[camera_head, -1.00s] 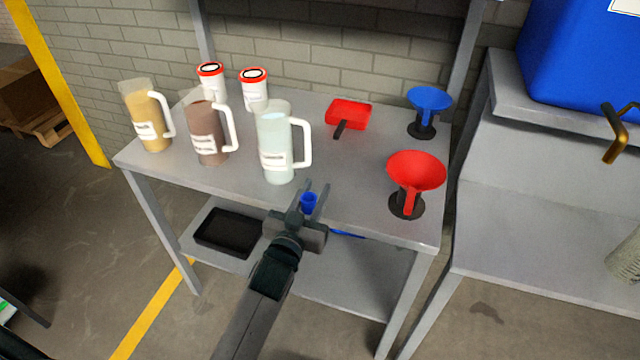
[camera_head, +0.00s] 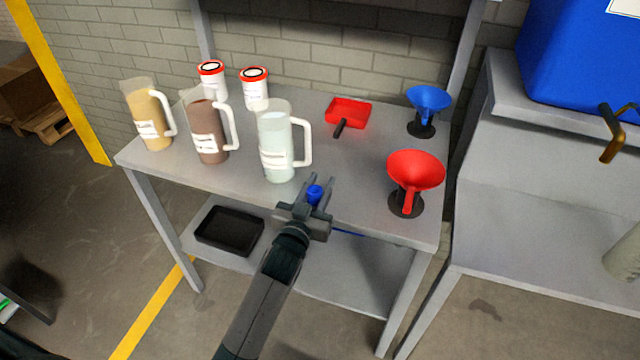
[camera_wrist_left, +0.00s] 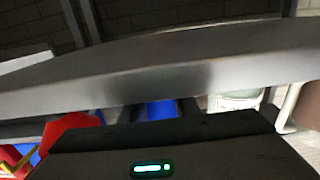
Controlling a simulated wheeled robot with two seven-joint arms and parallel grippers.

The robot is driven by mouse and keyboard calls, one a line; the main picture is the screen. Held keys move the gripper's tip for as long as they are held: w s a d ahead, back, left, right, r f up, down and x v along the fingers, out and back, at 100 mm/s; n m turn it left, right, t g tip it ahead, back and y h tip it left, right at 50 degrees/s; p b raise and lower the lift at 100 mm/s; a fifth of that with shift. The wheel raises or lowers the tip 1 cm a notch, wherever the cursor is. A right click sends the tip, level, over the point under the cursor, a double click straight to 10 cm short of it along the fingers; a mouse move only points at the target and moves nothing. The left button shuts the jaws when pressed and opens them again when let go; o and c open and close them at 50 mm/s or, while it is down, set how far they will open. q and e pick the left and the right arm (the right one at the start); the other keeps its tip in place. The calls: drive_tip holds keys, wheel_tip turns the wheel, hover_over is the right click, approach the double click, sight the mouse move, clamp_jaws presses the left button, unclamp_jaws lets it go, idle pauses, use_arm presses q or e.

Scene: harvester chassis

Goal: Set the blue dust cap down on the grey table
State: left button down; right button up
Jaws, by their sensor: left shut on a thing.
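The blue dust cap (camera_head: 314,194) is a small blue piece held between the two fingers of my left gripper (camera_head: 319,184). The gripper is shut on it over the front edge area of the grey table (camera_head: 350,205). I cannot tell for certain whether the cap touches the tabletop. In the left wrist view a blue piece, the cap (camera_wrist_left: 160,110), shows in part above the dark gripper body, below the broad grey band of the table (camera_wrist_left: 170,80). My right gripper is not in view.
A pale jug (camera_head: 277,150) stands just behind and left of the gripper, and a red funnel (camera_head: 415,172) stands to its right. A red scoop (camera_head: 348,114) and blue funnel (camera_head: 428,100) are farther back. The tabletop between jug and red funnel is clear.

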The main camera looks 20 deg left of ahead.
sight(312, 203)
use_arm(q)
drive_tip(key=shift+f, duration=0.15)
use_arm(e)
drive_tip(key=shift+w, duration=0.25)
use_arm(q)
drive_tip(key=c, duration=1.4)
unclamp_jaws()
drive_tip(key=shift+o, duration=0.2)
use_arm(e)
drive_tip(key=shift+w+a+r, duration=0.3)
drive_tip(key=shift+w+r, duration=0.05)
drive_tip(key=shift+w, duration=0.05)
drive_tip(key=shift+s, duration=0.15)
use_arm(q)
drive_tip(key=shift+s, duration=0.25)
drive_tip(key=s+b, duration=0.1)
drive_tip(key=s, duration=0.9)
drive_tip(key=shift+a+b, duration=0.15)
drive_tip(key=shift+b, duration=0.2)
drive_tip(key=shift+s, duration=0.75)
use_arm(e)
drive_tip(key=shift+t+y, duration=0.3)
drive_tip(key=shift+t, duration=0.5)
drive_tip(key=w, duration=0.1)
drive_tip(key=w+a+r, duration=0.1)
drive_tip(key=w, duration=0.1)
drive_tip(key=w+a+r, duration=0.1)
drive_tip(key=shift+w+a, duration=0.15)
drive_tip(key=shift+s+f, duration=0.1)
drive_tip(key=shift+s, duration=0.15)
